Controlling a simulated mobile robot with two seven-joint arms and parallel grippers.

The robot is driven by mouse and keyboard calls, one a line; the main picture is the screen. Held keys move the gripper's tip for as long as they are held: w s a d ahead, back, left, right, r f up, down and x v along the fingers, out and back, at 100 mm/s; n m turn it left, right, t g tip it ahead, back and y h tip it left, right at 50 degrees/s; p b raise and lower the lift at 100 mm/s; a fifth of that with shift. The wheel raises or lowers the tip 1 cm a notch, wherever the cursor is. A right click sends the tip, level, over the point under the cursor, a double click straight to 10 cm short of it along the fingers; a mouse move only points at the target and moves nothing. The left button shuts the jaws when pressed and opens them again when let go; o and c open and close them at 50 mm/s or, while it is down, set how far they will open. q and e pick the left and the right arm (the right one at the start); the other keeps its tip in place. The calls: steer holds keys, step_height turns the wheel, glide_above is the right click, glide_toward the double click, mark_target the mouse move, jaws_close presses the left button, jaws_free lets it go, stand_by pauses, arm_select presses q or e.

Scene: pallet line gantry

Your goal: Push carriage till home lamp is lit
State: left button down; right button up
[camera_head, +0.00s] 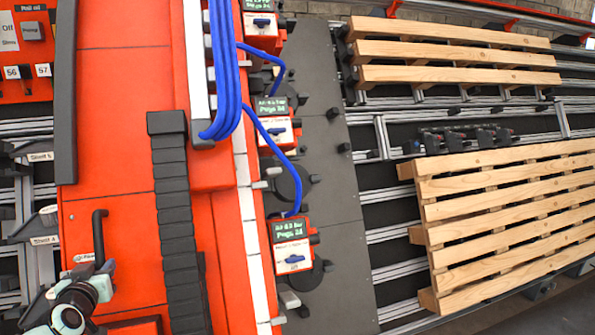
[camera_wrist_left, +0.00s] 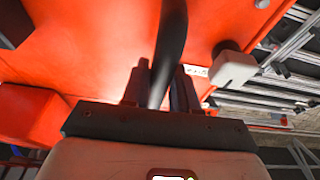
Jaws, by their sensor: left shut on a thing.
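The carriage (camera_head: 115,130) is a large red body filling the left of the head view. A black curved handle (camera_head: 98,232) stands on its lower left face. My left gripper (camera_head: 98,272) is at the lower end of this handle. In the left wrist view the black handle (camera_wrist_left: 170,45) passes between the two fingers of my left gripper (camera_wrist_left: 160,88), which is shut on it. I cannot pick out a home lamp in either view. My right gripper is not in view.
A black cable chain (camera_head: 172,200) and blue hoses (camera_head: 228,70) run along the carriage. Boxes with green displays (camera_head: 291,232) line its right side, by a grey plate (camera_head: 325,150). Wooden pallets (camera_head: 510,215) lie on rails at right. A red switch panel (camera_head: 28,55) is at upper left.

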arm_select(q)
steer(key=shift+s+a+r+y+b, duration=0.1)
steer(key=shift+s+a+y+b, duration=0.1)
steer(key=shift+a, duration=0.35)
steer(key=shift+s+a+r+y+b, duration=0.1)
steer(key=shift+s+a+b, duration=0.1)
steer(key=shift+a, duration=0.4)
steer(key=shift+w+d+f, duration=0.1)
steer(key=shift+d, duration=0.15)
steer(key=c, duration=0.5)
jaws_free()
steer(key=shift+w+d, duration=0.1)
steer(key=shift+d, duration=0.05)
steer(key=shift+f, duration=0.1)
